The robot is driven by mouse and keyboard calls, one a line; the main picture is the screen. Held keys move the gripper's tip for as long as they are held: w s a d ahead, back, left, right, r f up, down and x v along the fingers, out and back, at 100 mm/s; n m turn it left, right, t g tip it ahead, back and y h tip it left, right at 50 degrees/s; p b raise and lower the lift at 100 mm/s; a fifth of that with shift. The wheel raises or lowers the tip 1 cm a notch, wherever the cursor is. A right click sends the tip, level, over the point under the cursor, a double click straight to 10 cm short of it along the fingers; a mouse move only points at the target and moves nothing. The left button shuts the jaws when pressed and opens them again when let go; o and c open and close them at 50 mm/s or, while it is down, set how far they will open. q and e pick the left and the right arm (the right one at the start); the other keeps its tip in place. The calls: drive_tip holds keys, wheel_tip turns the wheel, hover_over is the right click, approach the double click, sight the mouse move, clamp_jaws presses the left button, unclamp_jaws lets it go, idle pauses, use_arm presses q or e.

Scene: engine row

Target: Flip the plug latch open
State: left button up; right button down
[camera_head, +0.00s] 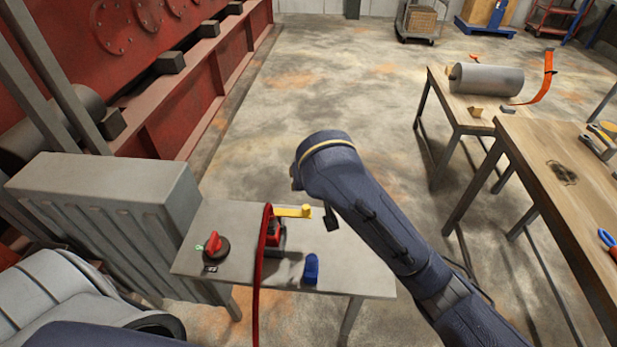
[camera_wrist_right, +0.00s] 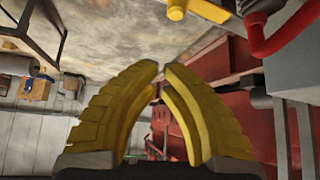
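A red plug (camera_head: 274,234) with a thick red cable (camera_head: 260,270) sits on the small grey table (camera_head: 345,272). A yellow lever (camera_head: 293,212), apparently the latch, sticks out to the right from the plug's top. In the right wrist view, the lever (camera_wrist_right: 176,9) shows at the top edge, with the red cable (camera_wrist_right: 285,35) to its right. My right gripper (camera_wrist_right: 160,67) has yellow fingers whose tips nearly meet, with nothing between them. It is apart from the lever; in the head view my right arm hides its fingers. My left gripper is out of view.
A ribbed grey casing (camera_head: 110,205) is close on the left. Wooden workbenches (camera_head: 560,170) stand at right, with open floor between.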

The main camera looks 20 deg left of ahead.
drive_tip(key=shift+s+r, duration=0.45)
drive_tip(key=shift+r, duration=0.15)
